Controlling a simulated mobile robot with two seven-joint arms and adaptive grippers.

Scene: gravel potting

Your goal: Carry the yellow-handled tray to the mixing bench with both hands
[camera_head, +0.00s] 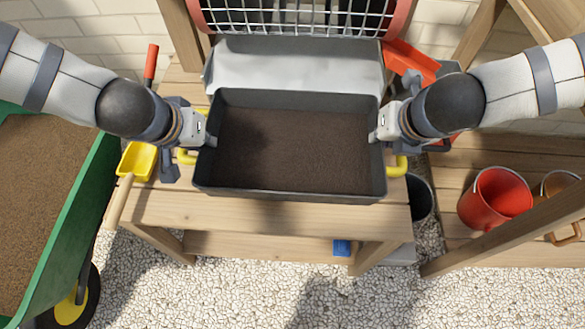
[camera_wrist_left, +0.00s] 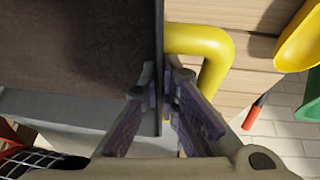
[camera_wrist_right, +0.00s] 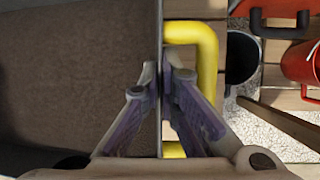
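The dark grey tray (camera_head: 290,194) is filled with brown soil (camera_head: 295,145) and lies level over a wooden bench (camera_head: 275,215). I cannot tell whether it touches the bench top. A yellow handle (camera_head: 186,156) is on its left side and another yellow handle (camera_head: 398,167) on its right. My left gripper (camera_head: 209,138) is shut on the left wall; the left wrist view shows one finger on each side of the wall (camera_wrist_left: 159,40). My right gripper (camera_head: 377,135) is shut the same way on the right wall (camera_wrist_right: 160,35). Both handles are partly hidden by the fingers.
A green wheelbarrow (camera_head: 80,200) of soil stands at the left, near a yellow scoop (camera_head: 138,160). A wire-mesh sieve (camera_head: 295,18) and a grey sheet-like surface (camera_head: 295,65) are behind the tray. Red bucket (camera_head: 497,197) and wooden post (camera_head: 510,225) are right. Gravel lies in front.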

